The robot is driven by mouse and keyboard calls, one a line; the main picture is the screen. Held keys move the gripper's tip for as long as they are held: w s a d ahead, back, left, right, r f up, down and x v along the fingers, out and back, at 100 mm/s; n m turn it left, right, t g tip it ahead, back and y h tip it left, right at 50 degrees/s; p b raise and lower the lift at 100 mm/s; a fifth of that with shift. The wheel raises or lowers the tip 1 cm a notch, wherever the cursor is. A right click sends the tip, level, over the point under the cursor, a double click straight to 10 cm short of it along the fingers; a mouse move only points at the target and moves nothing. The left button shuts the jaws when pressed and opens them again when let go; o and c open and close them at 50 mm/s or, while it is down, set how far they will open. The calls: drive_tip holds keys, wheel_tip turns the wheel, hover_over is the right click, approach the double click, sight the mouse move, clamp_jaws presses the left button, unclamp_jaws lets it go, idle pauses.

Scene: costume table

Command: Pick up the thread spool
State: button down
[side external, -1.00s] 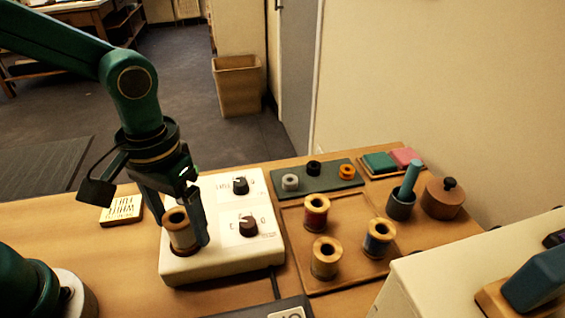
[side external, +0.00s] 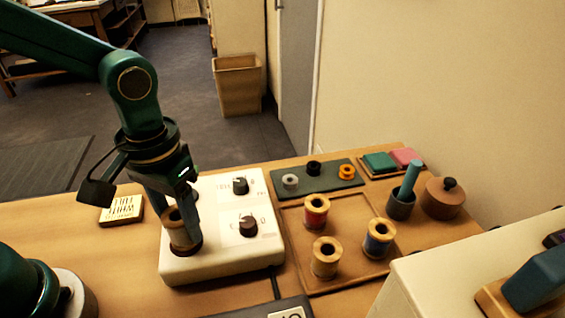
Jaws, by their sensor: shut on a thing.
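My gripper (side external: 183,232) points down at the left side of a white box (side external: 225,262) with two black knobs. Its fingers are shut on a pale thread spool (side external: 176,240). The spool stands upright at a dark round spot on the box top, and a finger covers part of it. I cannot tell whether it is clear of the box surface. Three other spools, one red (side external: 315,210), one tan (side external: 325,258) and one blue (side external: 379,238), stand on a wooden tray (side external: 347,275) to the right.
A green strip (side external: 327,179) with several small bobbins lies behind the tray. A dark cup (side external: 400,205) with a blue stick and a brown lidded pot (side external: 443,199) stand at right. A small lettered block (side external: 121,210) lies left of the box. A cream block (side external: 480,260) fills the front right.

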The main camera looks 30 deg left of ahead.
drive_tip(key=shift+r, duration=0.45)
drive_tip(key=r, duration=0.3)
drive_tip(key=shift+a+r, duration=0.1)
drive_tip(key=shift+a, duration=0.3)
drive_tip(key=s+a+r, duration=0.1)
drive_tip(key=a+r, duration=0.5)
drive_tip(key=a, duration=0.4)
drive_tip(key=w+m, duration=0.1)
drive_tip(key=w, duration=0.4)
drive_tip(key=shift+n, duration=0.5)
drive_tip(key=s, duration=0.5)
drive_tip(key=shift+a+r, duration=0.2)
drive_tip(key=shift+a, duration=0.2)
drive_tip(key=shift+d+f, duration=0.1)
drive_tip(key=d+f, duration=0.2)
drive_tip(key=d, duration=0.1)
drive_tip(key=d+f, duration=0.2)
drive_tip(key=d, duration=0.2)
drive_tip(key=w+d+f, duration=0.1)
drive_tip(key=d+f, duration=0.2)
drive_tip(key=d, duration=0.1)
drive_tip(key=shift+d, duration=0.2)
drive_tip(key=shift+f, duration=1.75)
